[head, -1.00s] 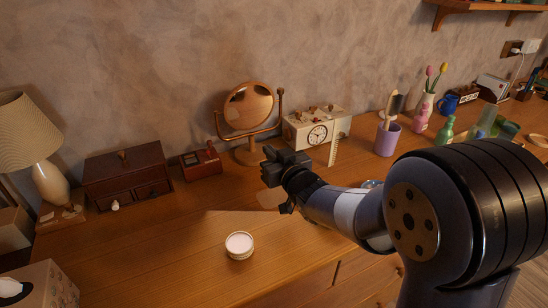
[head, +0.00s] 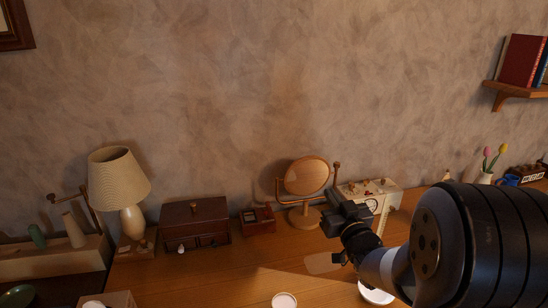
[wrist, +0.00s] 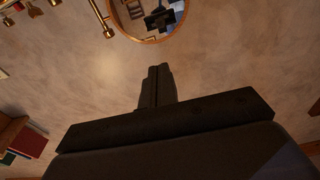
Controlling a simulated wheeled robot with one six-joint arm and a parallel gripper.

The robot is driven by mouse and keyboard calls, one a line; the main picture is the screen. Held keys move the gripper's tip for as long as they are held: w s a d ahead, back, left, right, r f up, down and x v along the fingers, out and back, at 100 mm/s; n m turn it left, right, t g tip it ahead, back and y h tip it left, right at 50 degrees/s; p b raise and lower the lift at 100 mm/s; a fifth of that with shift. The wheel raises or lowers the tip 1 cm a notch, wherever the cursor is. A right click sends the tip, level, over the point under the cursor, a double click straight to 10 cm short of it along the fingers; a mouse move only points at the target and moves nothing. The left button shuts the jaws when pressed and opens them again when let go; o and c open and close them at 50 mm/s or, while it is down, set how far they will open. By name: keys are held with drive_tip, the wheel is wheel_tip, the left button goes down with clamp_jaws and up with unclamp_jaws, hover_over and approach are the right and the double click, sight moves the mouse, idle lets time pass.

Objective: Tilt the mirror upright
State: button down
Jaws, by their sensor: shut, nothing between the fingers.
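The round mirror (head: 306,176) has a wooden frame and stands on a wooden base (head: 304,217) on the dresser top, held between two posts of a curved yoke. Its face looks tilted back, leaning away from upright. In the wrist view the lower part of its round frame (wrist: 150,38) shows at the top edge, with a reflection of my gripper in the glass. My gripper (head: 331,198) is shut and empty, in front of the mirror and to its right in the head view.
A wooden drawer box (head: 195,222) and a small red-brown box (head: 258,219) stand left of the mirror. A cream clock box (head: 372,192) is close on its right, partly behind my arm. A lamp (head: 119,180) stands farther left. A white jar (head: 284,300) is in front.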

sight(309, 158)
drive_tip(key=p+x, duration=0.2)
drive_tip(key=x, duration=1.2)
drive_tip(key=shift+r+p, duration=0.15)
drive_tip(key=shift+p, duration=0.25)
drive_tip(key=shift+w+b, duration=0.15)
drive_tip(key=shift+b, duration=0.4)
drive_tip(key=shift+w+b, duration=0.15)
drive_tip(key=shift+b, duration=0.25)
drive_tip(key=shift+w+a+r+b, duration=0.1)
drive_tip(key=shift+w+r+b, duration=0.2)
drive_tip(key=shift+r+b, duration=0.1)
drive_tip(key=shift+f, duration=0.1)
